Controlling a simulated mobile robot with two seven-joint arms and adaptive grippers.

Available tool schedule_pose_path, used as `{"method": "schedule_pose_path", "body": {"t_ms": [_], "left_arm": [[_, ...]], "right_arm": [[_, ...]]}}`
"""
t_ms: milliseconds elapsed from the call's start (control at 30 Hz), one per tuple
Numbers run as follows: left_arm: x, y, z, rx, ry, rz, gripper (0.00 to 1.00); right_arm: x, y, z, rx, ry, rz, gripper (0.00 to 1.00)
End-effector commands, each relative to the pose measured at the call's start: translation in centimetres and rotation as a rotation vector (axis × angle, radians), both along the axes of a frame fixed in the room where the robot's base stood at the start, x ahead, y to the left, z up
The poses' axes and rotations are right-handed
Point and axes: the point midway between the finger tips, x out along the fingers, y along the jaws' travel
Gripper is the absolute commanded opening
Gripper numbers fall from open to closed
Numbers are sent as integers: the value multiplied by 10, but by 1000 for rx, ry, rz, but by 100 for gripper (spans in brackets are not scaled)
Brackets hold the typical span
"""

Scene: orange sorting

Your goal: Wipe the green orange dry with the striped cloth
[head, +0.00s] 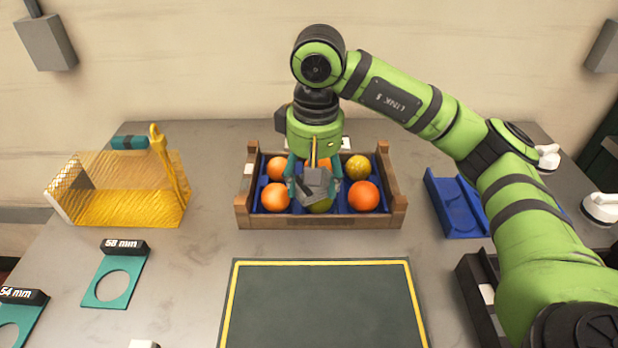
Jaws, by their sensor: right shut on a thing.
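The green orange (321,206) sits in the front middle place of a wooden crate (246,212), mostly hidden by my gripper and what it holds. My right gripper (314,180) points down over the crate, its teal fingers shut on a small grey bundle (316,184). The bundle seems to be the striped cloth, but I cannot make out its stripes. It is right over the green orange; I cannot tell if they touch. My left gripper is not in view.
Several other oranges (364,196) lie in the crate's blue insert. A yellow mesh bin (125,200) stands left, with a teal ring gauge (115,283) in front. A dark mat (322,305) lies in front of the crate. A blue tray (452,205) is on the right.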

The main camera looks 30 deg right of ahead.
Motion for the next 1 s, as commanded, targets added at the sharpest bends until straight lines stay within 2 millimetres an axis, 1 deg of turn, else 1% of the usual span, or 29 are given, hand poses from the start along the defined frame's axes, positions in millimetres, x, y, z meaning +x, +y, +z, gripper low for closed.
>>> {"method": "schedule_pose_path", "body": {"t_ms": [200, 367, 533, 900, 1000], "left_arm": [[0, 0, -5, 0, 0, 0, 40], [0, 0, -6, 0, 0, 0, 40], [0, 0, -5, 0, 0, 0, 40], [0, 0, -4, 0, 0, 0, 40], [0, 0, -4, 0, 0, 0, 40]], "right_arm": [[1, -14, -1, -1, 1, -3, 31], [1, -18, 0, 0, 1, -1, 31], [1, -14, 0, 0, 1, 1, 31], [-1, 8, 1, 0, 0, 2, 31], [-1, 10, 1, 0, 0, 1, 31]]}}
